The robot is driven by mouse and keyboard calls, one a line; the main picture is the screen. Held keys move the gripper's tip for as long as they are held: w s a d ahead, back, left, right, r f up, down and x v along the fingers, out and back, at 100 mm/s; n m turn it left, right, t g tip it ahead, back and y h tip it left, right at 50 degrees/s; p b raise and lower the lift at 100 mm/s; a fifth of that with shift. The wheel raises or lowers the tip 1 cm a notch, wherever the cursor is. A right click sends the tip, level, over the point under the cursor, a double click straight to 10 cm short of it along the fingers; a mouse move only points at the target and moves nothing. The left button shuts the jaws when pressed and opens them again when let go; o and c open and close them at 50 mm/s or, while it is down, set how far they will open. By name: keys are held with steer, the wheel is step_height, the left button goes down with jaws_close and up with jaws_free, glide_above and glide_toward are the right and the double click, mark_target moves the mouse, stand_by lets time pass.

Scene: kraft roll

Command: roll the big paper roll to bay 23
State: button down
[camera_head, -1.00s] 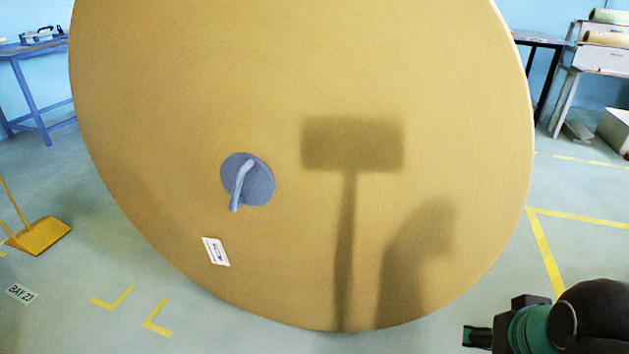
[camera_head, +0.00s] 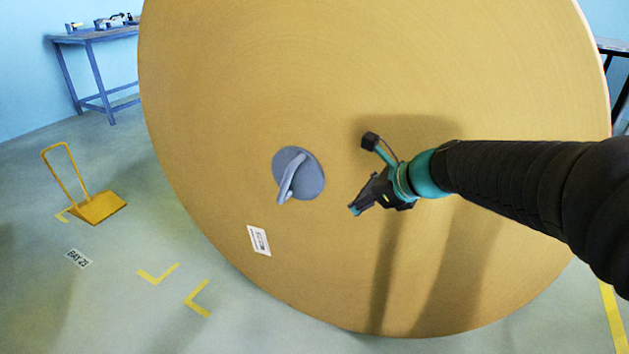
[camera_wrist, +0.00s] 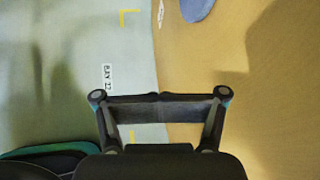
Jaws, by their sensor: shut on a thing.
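The big paper roll (camera_head: 400,80) stands upright on its rim, its broad tan face toward me. A grey hub with a bent handle (camera_head: 300,172) sits at its middle, with a white label (camera_head: 259,240) below. The floor sign (camera_head: 78,259), which appears to read BAY 23, lies left of the roll; it also shows in the wrist view (camera_wrist: 108,77). My gripper (camera_head: 357,208) is in front of the roll's face, right of the hub and apart from the handle. Contact with the roll cannot be told.
Yellow corner marks (camera_head: 180,285) lie on the floor between the sign and roll. A yellow stand with an upright hoop (camera_head: 97,208) is at the left. A blue workbench (camera_head: 95,38) stands at the back left. The front left floor is open.

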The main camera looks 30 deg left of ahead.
steer(key=w+a+f+m, duration=0.1)
steer(key=w+a+f, duration=0.1)
steer(key=a, duration=0.6)
steer(key=w+a+f+m, duration=0.1)
steer(key=a+f, duration=0.2)
steer(key=a, duration=0.5)
steer(key=shift+w+y, duration=0.35)
steer(key=shift+y, duration=0.05)
steer(key=shift+a, duration=0.1)
